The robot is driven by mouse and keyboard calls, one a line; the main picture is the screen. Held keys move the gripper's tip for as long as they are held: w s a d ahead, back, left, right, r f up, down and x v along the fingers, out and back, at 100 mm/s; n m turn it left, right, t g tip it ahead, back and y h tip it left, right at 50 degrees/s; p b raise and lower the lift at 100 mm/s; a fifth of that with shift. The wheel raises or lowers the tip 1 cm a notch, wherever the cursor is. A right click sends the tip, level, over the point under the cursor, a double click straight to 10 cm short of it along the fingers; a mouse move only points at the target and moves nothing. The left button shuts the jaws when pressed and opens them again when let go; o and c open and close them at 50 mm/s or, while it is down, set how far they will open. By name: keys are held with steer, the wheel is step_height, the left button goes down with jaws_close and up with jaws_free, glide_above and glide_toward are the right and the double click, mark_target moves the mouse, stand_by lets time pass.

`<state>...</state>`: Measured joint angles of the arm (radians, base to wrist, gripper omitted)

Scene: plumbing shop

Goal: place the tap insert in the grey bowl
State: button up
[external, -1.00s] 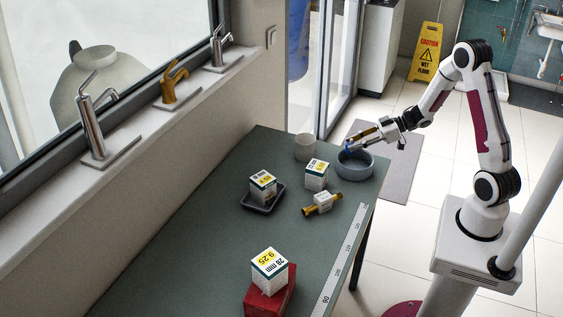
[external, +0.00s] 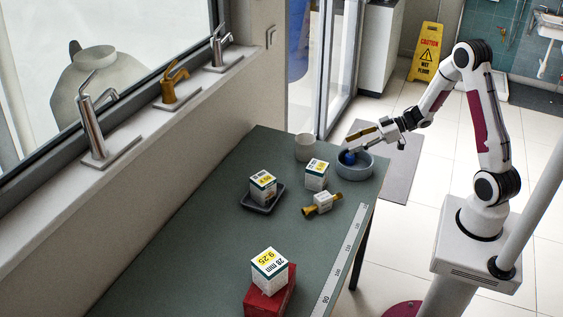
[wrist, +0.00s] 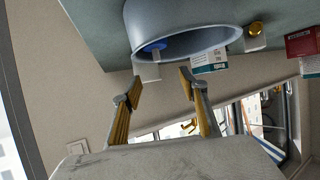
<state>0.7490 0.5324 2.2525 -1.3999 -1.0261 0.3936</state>
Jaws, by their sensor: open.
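The grey bowl (external: 357,172) stands at the far right corner of the table. The tap insert, a small blue piece (external: 347,157), shows inside the bowl by its left rim. In the wrist view, the bowl (wrist: 185,38) fills the top, and the blue piece (wrist: 165,46) shows within its rim, partly hidden. My gripper (external: 352,141) is just above the bowl, over the blue piece. In the wrist view, my gripper (wrist: 160,88) has its two fingers apart with nothing between them. The blue piece is clear of the fingers.
A light cup (external: 304,147) stands left of the bowl. A white-green box (external: 316,174) and a brass fitting (external: 322,203) are nearby. Another box sits on a dark tray (external: 262,202). A red box (external: 270,293) with a carton on top is at the front.

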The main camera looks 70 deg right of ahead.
steer(key=shift+r, duration=0.55)
steer(key=v, duration=1.2)
steer(key=shift+f, duration=0.1)
steer(key=shift+w+d, duration=0.1)
steer(key=w+d+r+m+h, duration=0.1)
steer(key=w+d+r+h, duration=0.2)
steer(key=w+r+h, duration=0.35)
steer(key=s+a+r+m+h, duration=0.3)
steer(key=s+r+h, duration=0.1)
steer(key=r, duration=0.2)
steer(key=s+a+f+g+y, duration=0.1)
steer(key=s+a+g+y, duration=0.1)
steer(key=s+a, duration=0.8)
steer(key=s+a+f+m+g+y, duration=0.1)
steer(key=s+a+f+g+y, duration=0.1)
steer(key=s+a, duration=0.8)
steer(key=shift+s+a+g+y, duration=0.25)
steer(key=shift+g+y, duration=0.2)
steer(key=shift+g, duration=0.55)
